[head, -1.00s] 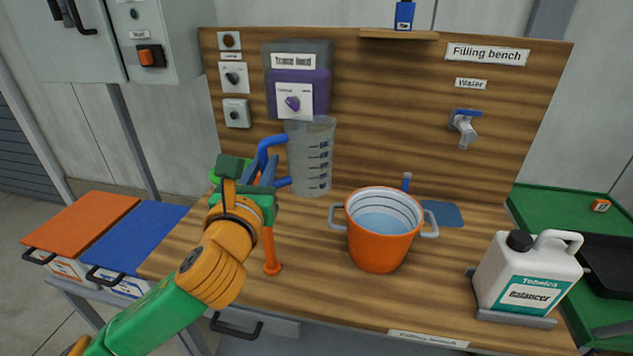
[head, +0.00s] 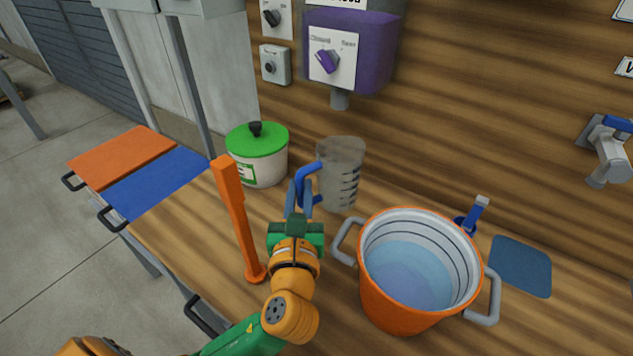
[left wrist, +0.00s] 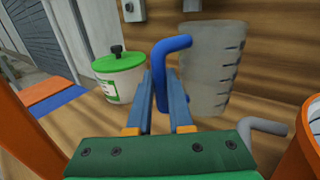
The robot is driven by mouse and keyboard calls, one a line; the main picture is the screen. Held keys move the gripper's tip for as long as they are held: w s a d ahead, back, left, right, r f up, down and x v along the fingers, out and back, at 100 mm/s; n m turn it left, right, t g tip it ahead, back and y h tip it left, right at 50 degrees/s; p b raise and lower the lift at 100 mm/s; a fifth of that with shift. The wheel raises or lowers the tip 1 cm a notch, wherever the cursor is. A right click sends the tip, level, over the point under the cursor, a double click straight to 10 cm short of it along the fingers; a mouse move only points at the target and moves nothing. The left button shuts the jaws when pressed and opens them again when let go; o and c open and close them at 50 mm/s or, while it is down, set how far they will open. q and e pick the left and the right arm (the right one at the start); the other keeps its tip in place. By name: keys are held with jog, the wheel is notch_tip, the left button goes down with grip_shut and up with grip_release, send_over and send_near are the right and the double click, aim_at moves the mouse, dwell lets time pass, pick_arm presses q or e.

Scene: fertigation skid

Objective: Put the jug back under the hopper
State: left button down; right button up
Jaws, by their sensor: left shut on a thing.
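The jug (head: 344,178) is a clear grey measuring jug with dark marks and a blue handle. It stands upright, close to or on the bench below the purple hopper (head: 345,55); I cannot tell whether its base touches the bench. My left gripper (head: 298,203) is shut on the jug's blue handle, on its left side. The left wrist view shows the fingers (left wrist: 160,105) either side of the handle, with the jug (left wrist: 212,68) beyond. The hopper's short spout (head: 340,100) is above the jug. My right gripper is not in view.
An orange bucket (head: 375,304) of water stands right of my gripper. A white pot with a green lid (head: 257,140) stands left of the jug. An orange post (head: 238,215) rises left of my arm. A blue pad (head: 520,266) and wall tap (head: 606,150) are at right.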

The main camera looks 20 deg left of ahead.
pick_arm(q)
jog(key=f, duration=0.2)
jog(key=f+b, duration=0.1)
jog(key=f, duration=0.1)
jog(key=w+f+b, duration=0.1)
jog(key=f, duration=0.2)
jog(key=shift+d+f, duration=0.1)
jog(key=x, duration=1.1)
jog(key=shift+w+r, duration=0.25)
jog(key=shift+w+a+f, duration=0.4)
jog(key=shift+w+f, duration=0.2)
jog(key=shift+f, duration=0.1)
jog(key=shift+s+f, duration=0.1)
jog(key=shift+f, duration=0.05)
jog(key=c, duration=0.8)
grip_release()
